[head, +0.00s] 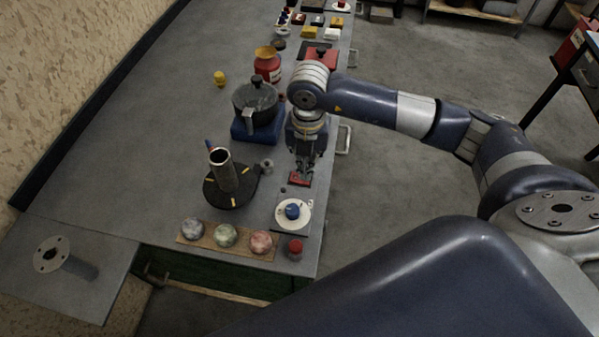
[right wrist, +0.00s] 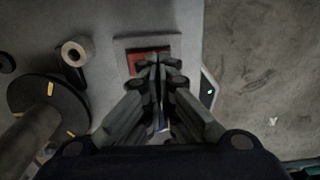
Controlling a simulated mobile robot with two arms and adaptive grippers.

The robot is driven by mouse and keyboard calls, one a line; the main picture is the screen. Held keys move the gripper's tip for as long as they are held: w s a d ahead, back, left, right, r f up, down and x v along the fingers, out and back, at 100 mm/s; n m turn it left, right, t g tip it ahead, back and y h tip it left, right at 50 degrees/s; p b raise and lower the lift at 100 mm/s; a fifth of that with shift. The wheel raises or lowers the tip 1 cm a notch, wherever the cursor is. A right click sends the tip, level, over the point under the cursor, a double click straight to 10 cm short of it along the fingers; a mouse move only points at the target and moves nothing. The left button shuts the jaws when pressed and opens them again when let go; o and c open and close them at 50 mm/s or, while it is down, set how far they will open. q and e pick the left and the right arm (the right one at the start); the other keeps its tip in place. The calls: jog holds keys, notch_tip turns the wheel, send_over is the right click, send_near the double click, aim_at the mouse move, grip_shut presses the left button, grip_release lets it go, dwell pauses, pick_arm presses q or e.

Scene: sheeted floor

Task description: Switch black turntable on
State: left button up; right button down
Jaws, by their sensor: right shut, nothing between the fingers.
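The black turntable (head: 212,196) is a round black disc with yellow marks, on the grey table left of my right gripper. A metal cylinder (head: 223,172) stands on it. The disc also shows at the left of the right wrist view (right wrist: 75,108). A red switch (head: 299,181) on a grey plate lies right of the turntable; it shows under the fingers in the right wrist view (right wrist: 138,63). My right gripper (head: 303,170) is shut and empty, pointing down at the switch. Its fingertips cover part of the red; I cannot tell whether they touch. My left gripper is out of view.
A white disc with a blue knob (head: 292,211) lies in front of the switch. Several marbled balls (head: 225,236) sit on a board near the front edge. A dark pot (head: 256,98) on a blue base stands behind. Floor is open to the right.

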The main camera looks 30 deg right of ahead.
jog(key=shift+r+p, duration=1.15)
jog(key=shift+r, duration=0.9)
